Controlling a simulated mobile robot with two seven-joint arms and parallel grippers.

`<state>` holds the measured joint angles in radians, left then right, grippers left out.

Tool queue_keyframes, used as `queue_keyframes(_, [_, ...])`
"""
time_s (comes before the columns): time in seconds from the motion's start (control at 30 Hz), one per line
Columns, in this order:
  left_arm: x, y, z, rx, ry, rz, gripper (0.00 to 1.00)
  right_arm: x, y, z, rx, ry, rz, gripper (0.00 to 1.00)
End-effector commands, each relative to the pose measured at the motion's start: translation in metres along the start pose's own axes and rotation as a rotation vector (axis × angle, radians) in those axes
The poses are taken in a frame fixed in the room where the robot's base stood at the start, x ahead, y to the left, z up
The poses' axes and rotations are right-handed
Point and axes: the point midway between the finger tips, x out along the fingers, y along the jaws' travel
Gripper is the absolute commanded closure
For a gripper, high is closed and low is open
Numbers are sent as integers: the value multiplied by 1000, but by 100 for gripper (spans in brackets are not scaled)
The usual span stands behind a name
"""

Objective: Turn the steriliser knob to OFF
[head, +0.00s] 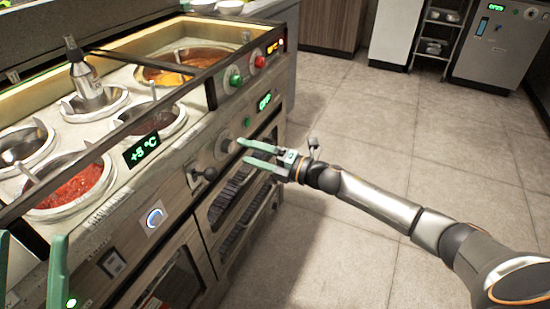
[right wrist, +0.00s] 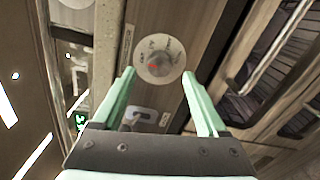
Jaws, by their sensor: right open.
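The steriliser knob is a round grey dial (head: 224,144) on the counter's front panel. In the right wrist view the dial (right wrist: 160,60) lies ahead between the fingertips, with a small red mark near its middle and lettering around it too blurred to read. My right gripper (head: 243,150) is open and empty, its green fingers pointing at the dial from a short distance. It also shows in the right wrist view (right wrist: 158,75). My left gripper (head: 32,258) is partly in view at the lower left, its two fingers apart.
Sauce wells, one holding red sauce (head: 74,188), and a bottle (head: 88,80) fill the counter top. A green display (head: 264,102) and buttons (head: 235,78) are further along. The tiled floor (head: 350,120) is clear.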

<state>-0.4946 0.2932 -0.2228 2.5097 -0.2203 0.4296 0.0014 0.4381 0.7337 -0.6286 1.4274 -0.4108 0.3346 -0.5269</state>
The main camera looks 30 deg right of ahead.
Motion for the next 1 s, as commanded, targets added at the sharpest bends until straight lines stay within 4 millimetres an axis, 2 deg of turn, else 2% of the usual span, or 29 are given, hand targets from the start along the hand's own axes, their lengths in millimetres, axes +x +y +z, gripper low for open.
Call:
queue_keyframes(0.03, [3, -2, -3, 4, 1, 0, 50, -11, 0, 0, 1, 1, -4, 24])
queue_keyframes(0.2, [6, -4, -6, 12, 3, 1, 50, -42, 0, -1, 1, 1, -4, 24])
queue_keyframes(0.5, [8, -5, -8, 18, 0, -4, 50, -78, 0, 0, 1, 1, -1, 24])
queue_keyframes(0.7, [8, -6, -8, 19, -3, -6, 50, -85, 0, 0, -1, 1, 0, 24])
queue_keyframes(1.0, [8, -6, -8, 19, -3, -7, 50, -85, 0, 0, -1, 1, 0, 24])
